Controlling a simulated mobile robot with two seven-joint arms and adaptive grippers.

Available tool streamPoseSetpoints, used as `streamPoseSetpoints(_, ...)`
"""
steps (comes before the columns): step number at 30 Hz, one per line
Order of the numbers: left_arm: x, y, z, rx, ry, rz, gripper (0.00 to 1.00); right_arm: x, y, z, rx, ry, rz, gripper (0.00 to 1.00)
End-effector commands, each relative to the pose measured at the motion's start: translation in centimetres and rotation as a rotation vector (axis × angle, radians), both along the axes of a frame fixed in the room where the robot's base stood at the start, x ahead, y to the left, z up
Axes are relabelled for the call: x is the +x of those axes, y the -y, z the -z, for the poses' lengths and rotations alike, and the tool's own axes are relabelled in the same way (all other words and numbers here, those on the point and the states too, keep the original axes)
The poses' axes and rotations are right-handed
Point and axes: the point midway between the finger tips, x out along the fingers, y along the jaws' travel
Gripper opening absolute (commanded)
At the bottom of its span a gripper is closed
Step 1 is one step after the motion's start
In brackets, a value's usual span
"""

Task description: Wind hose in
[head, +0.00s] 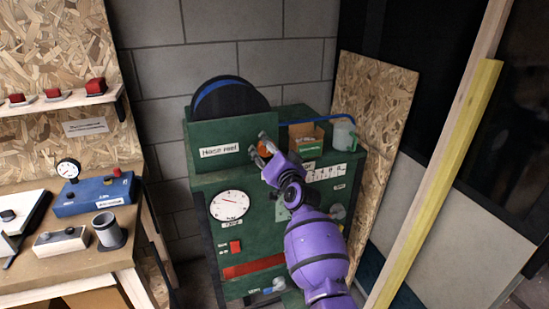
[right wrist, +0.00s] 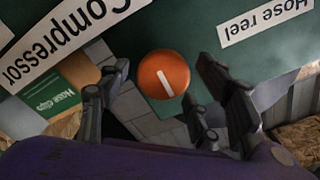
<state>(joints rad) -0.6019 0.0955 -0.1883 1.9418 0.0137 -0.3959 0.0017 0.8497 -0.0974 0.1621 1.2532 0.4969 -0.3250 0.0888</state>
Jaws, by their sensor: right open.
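The hose reel (head: 230,98) is a black drum with a blue band of hose, standing at the top of the green cabinet (head: 205,185). Below it is the "Hose reel" label (head: 219,150). An orange round knob (right wrist: 164,74) with a white line shows in the right wrist view; a little of it (head: 259,131) shows in the head view. My right gripper (head: 263,147) is open and empty, in front of the cabinet beside the label. In the right wrist view the knob appears between its spread fingers; contact cannot be told. My left gripper is not in view.
A blue hose (head: 305,121) runs along the cabinet's top right, near a cardboard box (head: 305,138) and a pale container (head: 343,133). A gauge (head: 230,205) and red bar (head: 253,267) are lower down. A workbench (head: 90,262) stands left, yellow timber (head: 440,185) right.

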Motion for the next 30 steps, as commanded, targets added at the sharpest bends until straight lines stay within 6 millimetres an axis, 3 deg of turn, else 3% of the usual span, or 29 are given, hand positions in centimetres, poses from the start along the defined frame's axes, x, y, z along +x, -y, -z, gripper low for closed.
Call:
streamPoseSetpoints(18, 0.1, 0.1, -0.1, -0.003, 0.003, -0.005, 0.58, -10.0, 3.4, 0.1, 0.000, 0.000, 0.003, 0.58)
streamPoseSetpoints(30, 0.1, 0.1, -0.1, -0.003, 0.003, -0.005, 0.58, -11.0, 3.8, 0.1, 0.001, -0.001, 0.002, 0.58)
